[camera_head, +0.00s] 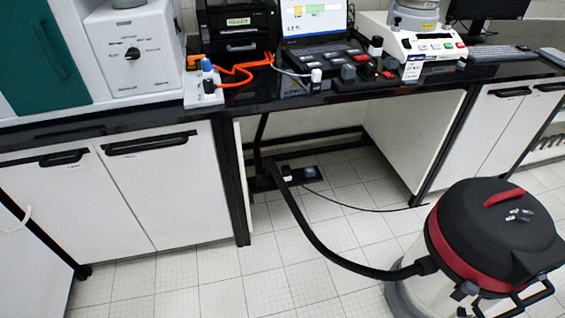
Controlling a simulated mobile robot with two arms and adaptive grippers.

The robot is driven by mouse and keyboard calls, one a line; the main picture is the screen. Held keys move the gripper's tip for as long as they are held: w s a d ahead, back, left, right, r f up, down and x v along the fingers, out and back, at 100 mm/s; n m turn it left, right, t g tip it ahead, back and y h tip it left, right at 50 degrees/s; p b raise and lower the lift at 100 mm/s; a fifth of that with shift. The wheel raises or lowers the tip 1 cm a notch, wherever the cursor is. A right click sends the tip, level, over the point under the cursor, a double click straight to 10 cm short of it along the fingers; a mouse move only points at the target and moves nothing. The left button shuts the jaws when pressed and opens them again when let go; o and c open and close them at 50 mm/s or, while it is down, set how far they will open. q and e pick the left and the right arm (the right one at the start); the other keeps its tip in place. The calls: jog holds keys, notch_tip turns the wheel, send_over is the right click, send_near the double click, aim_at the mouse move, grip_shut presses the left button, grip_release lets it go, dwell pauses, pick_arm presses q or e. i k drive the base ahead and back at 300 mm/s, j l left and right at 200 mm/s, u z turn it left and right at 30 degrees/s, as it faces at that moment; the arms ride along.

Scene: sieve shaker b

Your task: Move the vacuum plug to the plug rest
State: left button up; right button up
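A black and red vacuum (490,235) stands on the floor at the right. A thin black cable (365,209) runs along the floor from a dark strip (262,184) under the bench towards the vacuum. A small white piece (287,173) and a grey piece (310,171) sit at that strip. The grey one is at the cable's end and may be the vacuum plug, but it is too small to be certain. I cannot pick out the plug rest with certainty. Neither of my grippers is in view.
The black benchtop (130,116) holds a white socket block (203,98) with orange cords, a laptop (318,25), and a white shaker base (425,45). A thick black hose (312,236) crosses from the vacuum to under the bench. White cabinets flank the open space. The front-left floor is clear.

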aim_at(285, 170)
jog(key=i+l+u, duration=0.25)
jog(key=i+l, duration=0.3)
jog(key=i+l+u, duration=0.2)
jog(key=i+l, duration=0.35)
jog(key=l, duration=0.15)
